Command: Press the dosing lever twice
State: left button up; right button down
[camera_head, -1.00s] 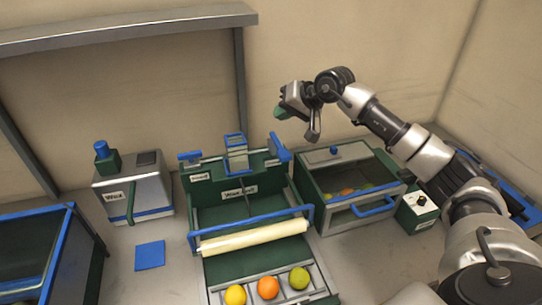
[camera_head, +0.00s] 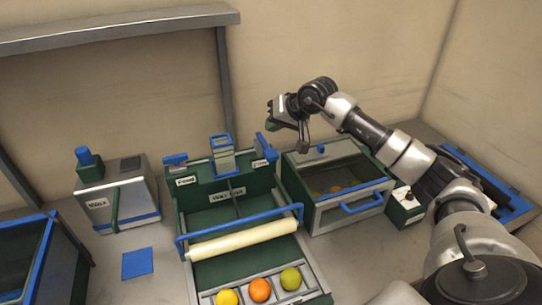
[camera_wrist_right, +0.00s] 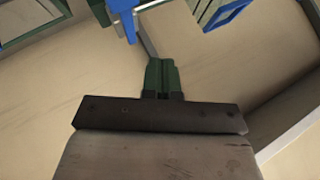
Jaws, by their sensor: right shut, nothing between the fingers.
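The wax unit (camera_head: 118,200) is a grey and green box labelled "Wax" at the left of the bench in the head view. A blue-capped green post (camera_head: 88,163) stands on its top, and a narrow green strip (camera_head: 115,205) runs down its front. I cannot tell which of these is the dosing lever. My right gripper (camera_head: 279,121) is high above the back of the bench, right of the wax unit and well apart from it. Its green fingers are shut and empty in the right wrist view (camera_wrist_right: 162,78). My left gripper is not in view.
A green sorter (camera_head: 189,228) with blue levers, a pale roller and three fruits stands mid-bench. Right of it are a glass-lidded box (camera_head: 318,218) and a small knob box (camera_head: 404,208). A blue pad (camera_head: 137,263) lies before the wax unit. A blue-edged bin (camera_head: 40,245) is at left.

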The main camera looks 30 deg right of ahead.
jog(key=b, duration=0.2)
send_over(271, 152)
jog(key=f, duration=0.4)
jog(key=shift+s+d+f, duration=0.15)
jog(key=shift+d+f, duration=0.05)
jog(key=shift+f, duration=0.05)
jog(key=shift+f+b, duration=0.4)
jog(key=shift+b, duration=0.15)
dwell(0.9)
jog(key=shift+f+b, duration=0.45)
jog(key=shift+b, duration=0.2)
jog(key=shift+f+b, duration=1.25)
jog(key=shift+f, duration=0.15)
dwell(1.2)
jog(key=shift+r, duration=0.15)
dwell(0.4)
jog(key=shift+r+p, duration=0.7)
jog(key=shift+r, duration=1)
jog(key=shift+r, duration=0.1)
